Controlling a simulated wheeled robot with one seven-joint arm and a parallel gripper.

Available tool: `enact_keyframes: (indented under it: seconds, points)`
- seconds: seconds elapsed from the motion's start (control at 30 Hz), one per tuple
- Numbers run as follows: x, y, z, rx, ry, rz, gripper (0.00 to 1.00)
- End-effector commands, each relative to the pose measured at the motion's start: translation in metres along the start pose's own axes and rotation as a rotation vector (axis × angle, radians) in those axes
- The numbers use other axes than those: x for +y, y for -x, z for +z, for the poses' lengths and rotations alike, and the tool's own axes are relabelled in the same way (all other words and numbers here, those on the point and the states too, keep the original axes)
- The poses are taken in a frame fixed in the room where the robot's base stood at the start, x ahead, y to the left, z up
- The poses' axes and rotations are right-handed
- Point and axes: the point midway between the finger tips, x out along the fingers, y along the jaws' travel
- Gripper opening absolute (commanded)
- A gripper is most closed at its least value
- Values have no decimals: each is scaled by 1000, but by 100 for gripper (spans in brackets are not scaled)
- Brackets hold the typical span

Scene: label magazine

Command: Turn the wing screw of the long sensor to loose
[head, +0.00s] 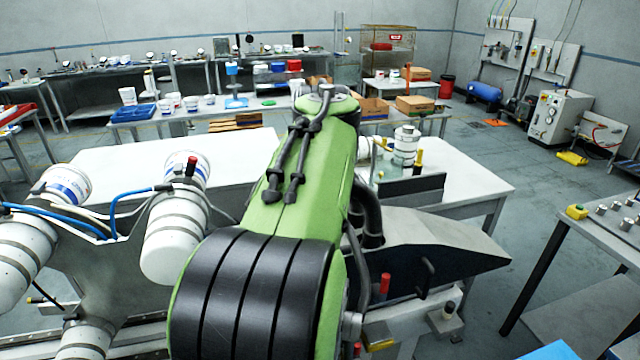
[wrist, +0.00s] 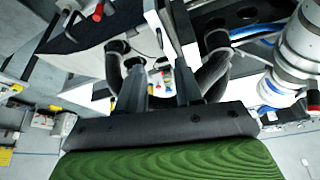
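My gripper (wrist: 160,65) shows in the wrist view with its two dark fingers apart and nothing seen held between them. In the head view my green arm hides it. I cannot pick out the long sensor or its wing screw for sure. A small red-topped part (head: 385,283) stands low on the machine, just right of my arm in the head view. A red part (wrist: 97,12) shows at the top left of the wrist view, apart from the fingers. Whether either belongs to the sensor is too small to tell.
White rolls (head: 178,232) on a grey plate with blue hoses (head: 112,212) stand left of my arm. A grey sloped housing (head: 430,242) stands right of it. White tables (head: 465,178) lie behind. Open floor (head: 530,190) shows at the right, before a side bench (head: 590,235).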

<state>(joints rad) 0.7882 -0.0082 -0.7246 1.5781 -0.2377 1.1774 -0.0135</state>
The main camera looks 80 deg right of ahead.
Motion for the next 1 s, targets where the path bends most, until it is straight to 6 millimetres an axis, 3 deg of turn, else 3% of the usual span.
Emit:
enact_keyframes:
  seconds: [0.1, 0.27, 1.0]
  points:
    - [0, 30, -2, 3, 1, -1, 35]
    - [0, 47, -1, 1, 0, 0, 35]
    - [-2, 47, 1, -1, 5, -5, 35]
